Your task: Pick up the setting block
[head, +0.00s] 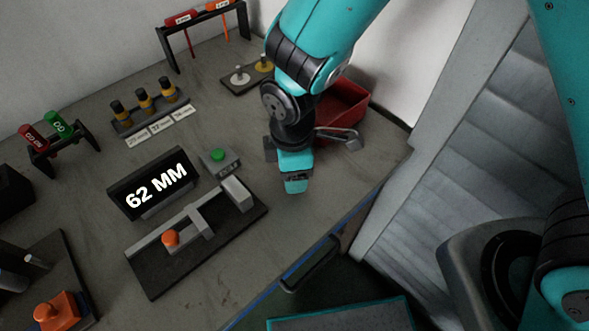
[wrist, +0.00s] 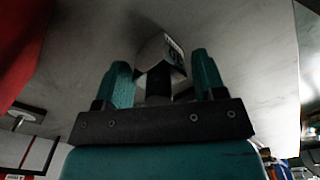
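In the wrist view, a small pale metal block (wrist: 158,52) with dark markings on one face and a dark lower part shows between the fingers of my gripper (wrist: 163,75); it looks like the setting block. The two teal fingers stand apart, one on each side of it, with narrow gaps showing. I cannot tell how far it reaches between the fingertips. In the head view, my gripper (head: 295,186) points down over the bench, right of the measuring fixture. The block is not clearly seen there, hidden by the gripper.
Left of my gripper are a dark fixture (head: 155,275) with a sliding bar, a green button box (head: 221,161) and a "62 MM" display (head: 153,184). A red bin (head: 345,105) stands behind the gripper. The bench's front edge lies close by at lower right.

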